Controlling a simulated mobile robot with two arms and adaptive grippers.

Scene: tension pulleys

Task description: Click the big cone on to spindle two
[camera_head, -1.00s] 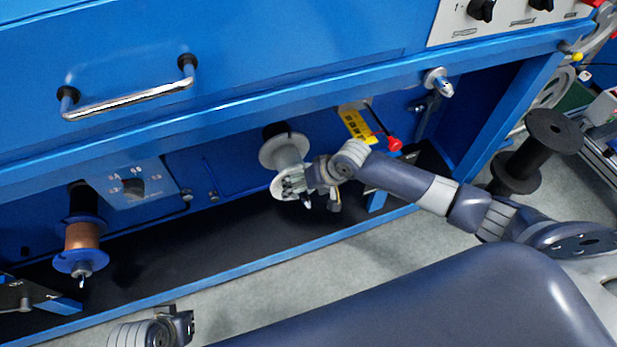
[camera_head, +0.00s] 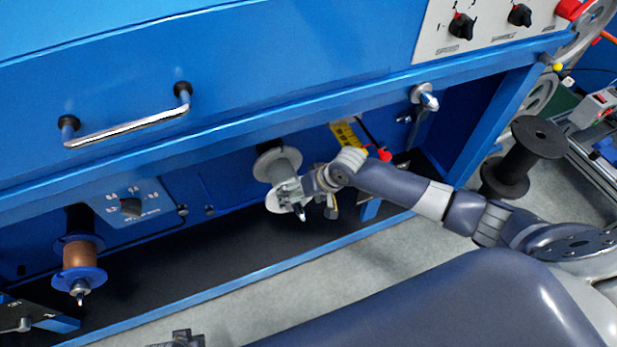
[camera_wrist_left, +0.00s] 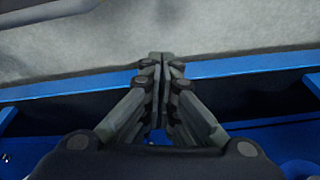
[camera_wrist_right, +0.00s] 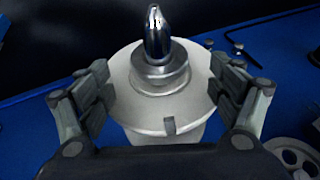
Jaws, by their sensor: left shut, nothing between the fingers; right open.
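A pale grey flanged piece (camera_wrist_right: 150,85) with a shiny spindle tip (camera_wrist_right: 154,35) at its centre fills the right wrist view. I cannot tell whether it is the big cone. In the head view it is at the outer end of a pale grey spool (camera_head: 284,160) on the middle spindle. My right gripper (camera_wrist_right: 165,82) is open, one finger on each side of this piece; it also shows in the head view (camera_head: 290,188). My left gripper (camera_wrist_left: 160,58) is shut and empty above the floor; only a bit shows at the head view's bottom edge. No spindle numbers are readable.
A copper-wound spool with blue flanges (camera_head: 80,277) sits on another spindle at the left. A black spool (camera_head: 523,160) stands at the right. The blue cabinet (camera_head: 300,60) with a bar handle (camera_head: 128,125) overhangs the spindles. A red-knobbed lever (camera_head: 384,155) is close beyond my right wrist.

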